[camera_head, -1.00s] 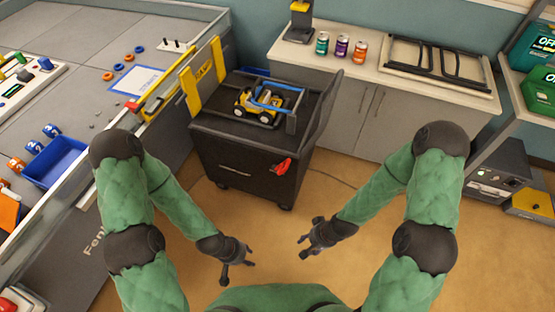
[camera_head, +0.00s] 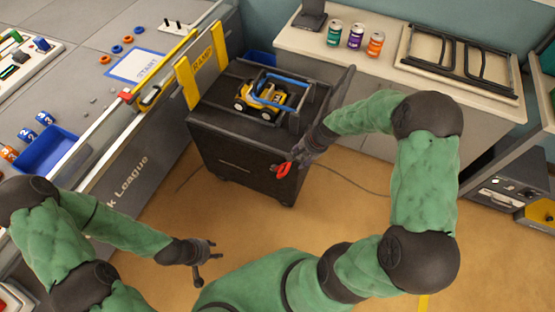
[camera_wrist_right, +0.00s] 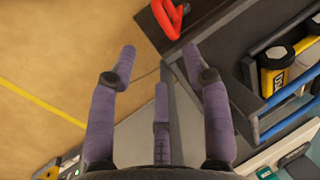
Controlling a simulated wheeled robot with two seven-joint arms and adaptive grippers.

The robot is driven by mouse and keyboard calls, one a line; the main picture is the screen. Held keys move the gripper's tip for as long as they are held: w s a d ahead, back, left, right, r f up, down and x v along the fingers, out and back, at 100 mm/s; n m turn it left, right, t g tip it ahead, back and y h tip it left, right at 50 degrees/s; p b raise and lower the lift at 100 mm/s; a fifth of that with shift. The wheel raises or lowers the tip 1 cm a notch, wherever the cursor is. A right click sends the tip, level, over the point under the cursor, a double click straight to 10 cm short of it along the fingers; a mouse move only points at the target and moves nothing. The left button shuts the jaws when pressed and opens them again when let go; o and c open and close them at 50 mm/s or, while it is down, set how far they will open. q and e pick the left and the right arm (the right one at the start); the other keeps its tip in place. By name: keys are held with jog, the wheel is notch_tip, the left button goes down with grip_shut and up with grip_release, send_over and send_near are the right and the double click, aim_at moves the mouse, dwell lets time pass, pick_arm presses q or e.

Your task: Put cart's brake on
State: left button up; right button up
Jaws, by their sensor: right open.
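The cart (camera_head: 235,162) is a dark box on castors with a yellow toy truck (camera_head: 262,97) on its top. Its red brake lever (camera_head: 281,170) sits on the right part of the front face. My right gripper (camera_head: 304,154) is by the cart's front right corner, just right of the lever. In the right wrist view the open, empty fingers (camera_wrist_right: 158,62) point toward the red lever (camera_wrist_right: 168,18), which lies beyond the fingertips, not between them. My left gripper (camera_head: 206,262) is open and empty over the floor, away from the cart.
A game table with a blue bin (camera_head: 47,150) and yellow ramp panels (camera_head: 196,66) stands at the cart's left. A counter with several cans (camera_head: 355,37) and a black frame (camera_head: 452,55) is behind it on the right. The floor in front is clear.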

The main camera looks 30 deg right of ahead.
jog(key=b, duration=0.4)
send_near(279, 172)
notch_tip(279, 172, down, 3)
jog(key=d, duration=0.1)
jog(key=shift+s+d, duration=0.15)
jog(key=shift+s, duration=0.1)
grip_shut()
